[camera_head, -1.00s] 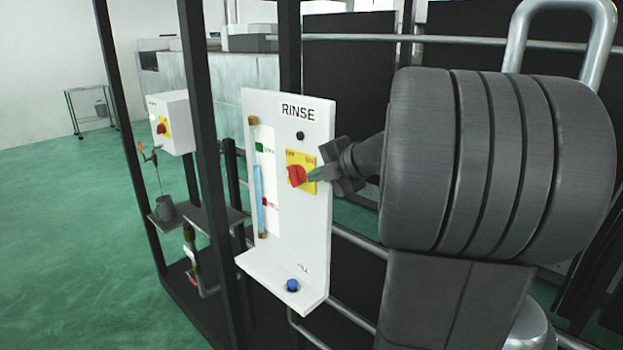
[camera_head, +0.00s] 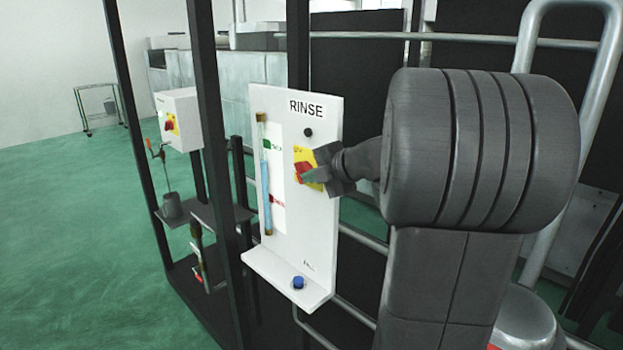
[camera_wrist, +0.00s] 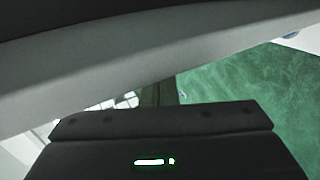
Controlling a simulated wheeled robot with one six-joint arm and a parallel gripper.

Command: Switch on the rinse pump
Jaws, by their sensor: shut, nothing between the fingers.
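The white RINSE panel (camera_head: 325,235) stands upright at the middle of the head view. Its yellow switch plate (camera_head: 302,154) carries a red rotary knob (camera_head: 301,169). My gripper (camera_head: 309,177) is shut and empty, its tips at the lower right of the knob and overlapping it in view. I cannot tell whether they touch. The gripper hides the plate's right part and the knob's exact angle. A small dark round fitting (camera_head: 308,132) sits above the plate.
A blue button (camera_head: 298,282) sits on the panel's bottom ledge. A second box (camera_head: 179,118) with a red knob stands further left behind dark posts (camera_head: 205,90). Metal rails (camera_head: 360,237) run behind my arm. A pale surface fills much of the wrist view. Green floor is open at left.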

